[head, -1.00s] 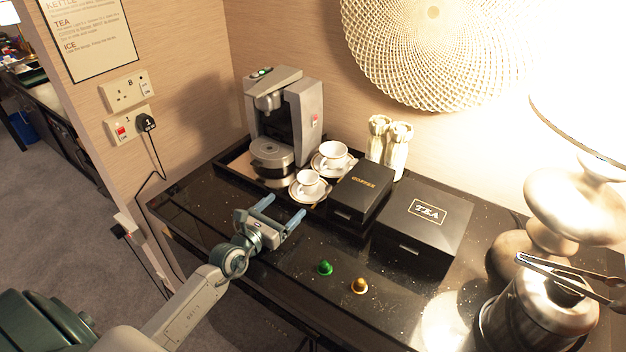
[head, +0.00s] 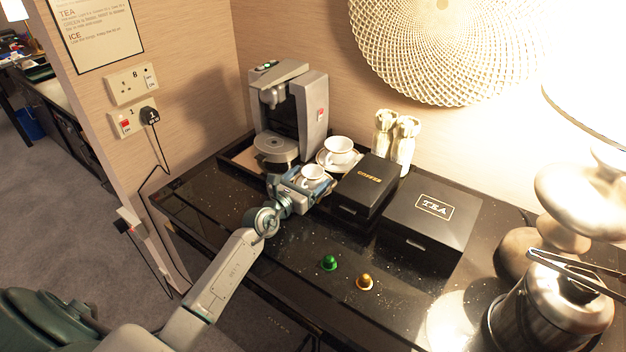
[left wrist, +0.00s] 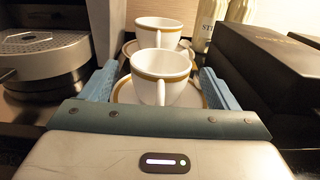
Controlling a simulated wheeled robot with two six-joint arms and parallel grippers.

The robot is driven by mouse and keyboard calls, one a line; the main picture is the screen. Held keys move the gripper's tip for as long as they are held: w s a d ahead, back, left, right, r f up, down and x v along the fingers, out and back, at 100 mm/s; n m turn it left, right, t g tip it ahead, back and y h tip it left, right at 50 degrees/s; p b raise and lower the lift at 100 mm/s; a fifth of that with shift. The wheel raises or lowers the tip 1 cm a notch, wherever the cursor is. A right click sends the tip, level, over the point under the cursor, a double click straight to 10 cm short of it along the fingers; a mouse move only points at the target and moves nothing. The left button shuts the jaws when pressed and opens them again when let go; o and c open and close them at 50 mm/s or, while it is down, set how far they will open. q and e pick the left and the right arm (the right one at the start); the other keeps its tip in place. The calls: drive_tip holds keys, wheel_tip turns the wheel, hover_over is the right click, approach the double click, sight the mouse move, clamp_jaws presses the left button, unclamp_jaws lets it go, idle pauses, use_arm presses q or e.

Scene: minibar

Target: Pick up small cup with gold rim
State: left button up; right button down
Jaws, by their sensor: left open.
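A small white cup with a gold rim (head: 312,174) stands upright in front of the coffee machine; it also shows in the left wrist view (left wrist: 160,76), on a saucer (left wrist: 124,95), with its handle toward my palm. A second gold-rimmed cup (head: 338,146) stands behind it on its own saucer (head: 324,165); it also shows in the left wrist view (left wrist: 157,31). My left gripper (left wrist: 158,80) is open, with one blue finger on each side of the nearer cup; it is at that cup in the head view (head: 308,186). Contact is not visible. My right gripper is not seen.
The coffee machine (head: 310,110) stands on the left behind the cups. The black coffee box (head: 365,183) is close on the right, then the tea box (head: 431,215). Green (head: 328,263) and gold (head: 364,282) capsules lie on the clear front counter.

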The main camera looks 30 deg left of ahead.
use_arm(q)
drive_tip(key=shift+s, duration=0.1)
drive_tip(key=shift+c, duration=0.2)
drive_tip(key=c, duration=1)
drive_tip(key=shift+c, duration=0.3)
